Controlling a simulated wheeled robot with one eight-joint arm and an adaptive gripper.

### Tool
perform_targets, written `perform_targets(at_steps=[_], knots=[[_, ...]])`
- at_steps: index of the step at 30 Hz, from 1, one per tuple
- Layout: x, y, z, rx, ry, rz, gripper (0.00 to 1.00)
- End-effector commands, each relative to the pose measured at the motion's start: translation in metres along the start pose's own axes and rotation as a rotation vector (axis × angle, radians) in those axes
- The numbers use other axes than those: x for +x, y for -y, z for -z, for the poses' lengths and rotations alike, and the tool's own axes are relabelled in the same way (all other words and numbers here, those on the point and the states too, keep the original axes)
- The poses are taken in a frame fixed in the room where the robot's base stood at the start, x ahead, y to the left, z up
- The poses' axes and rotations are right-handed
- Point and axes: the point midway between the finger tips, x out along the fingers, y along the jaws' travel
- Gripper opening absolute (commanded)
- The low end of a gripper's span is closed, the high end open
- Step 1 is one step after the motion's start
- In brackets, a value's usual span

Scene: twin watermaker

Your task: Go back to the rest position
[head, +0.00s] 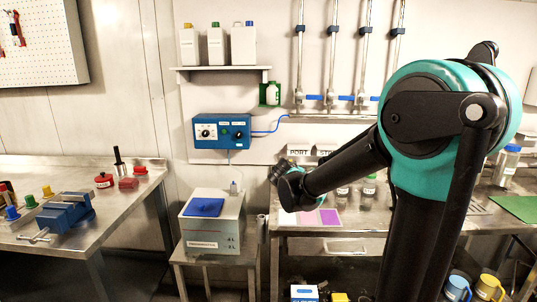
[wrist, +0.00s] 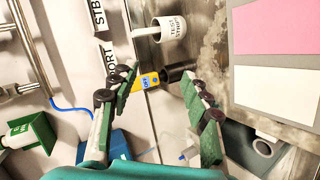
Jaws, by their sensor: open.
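My gripper (wrist: 160,84) is open, with its two green-and-black fingers spread apart and nothing held between them. In the head view my arm reaches across the right side, and its end hangs in front of the right bench near the white instrument box. The fingers themselves are hard to make out there. In the wrist view a yellow-and-blue meter (wrist: 148,82) shows beyond the fingers, beside the left fingertip. A white pot labelled test strips (wrist: 172,28) stands on the bench past it.
The right bench (head: 335,228) carries bottles and coloured cards. The white box with a blue pad (head: 204,207) stands on a low stand. A blue control box (head: 221,131) hangs on the wall. The left bench (head: 135,205) holds a blue vise (head: 65,212). Floor space lies between the left bench and stand.

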Motion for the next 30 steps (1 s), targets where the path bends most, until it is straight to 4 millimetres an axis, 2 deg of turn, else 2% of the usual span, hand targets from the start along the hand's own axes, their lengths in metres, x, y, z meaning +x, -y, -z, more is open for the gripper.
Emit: perform_targets(at_steps=[1, 3, 7, 12, 18, 24, 30], knots=[[-0.004, 0.011, -0.039, 0.122, 0.039, 0.059, 0.47], [-0.012, 0.03, -0.079, 0.296, 0.08, 0.143, 0.47], [-0.032, 0.066, -0.128, 0.572, 0.139, 0.269, 0.47], [-0.055, 0.101, -0.161, 0.837, 0.186, 0.381, 0.47], [-0.083, 0.136, -0.183, 1.093, 0.226, 0.487, 0.47], [-0.116, 0.191, -0.216, 1.045, 0.336, 0.554, 0.47], [-0.143, 0.23, -0.242, 1.021, 0.418, 0.604, 0.47]])
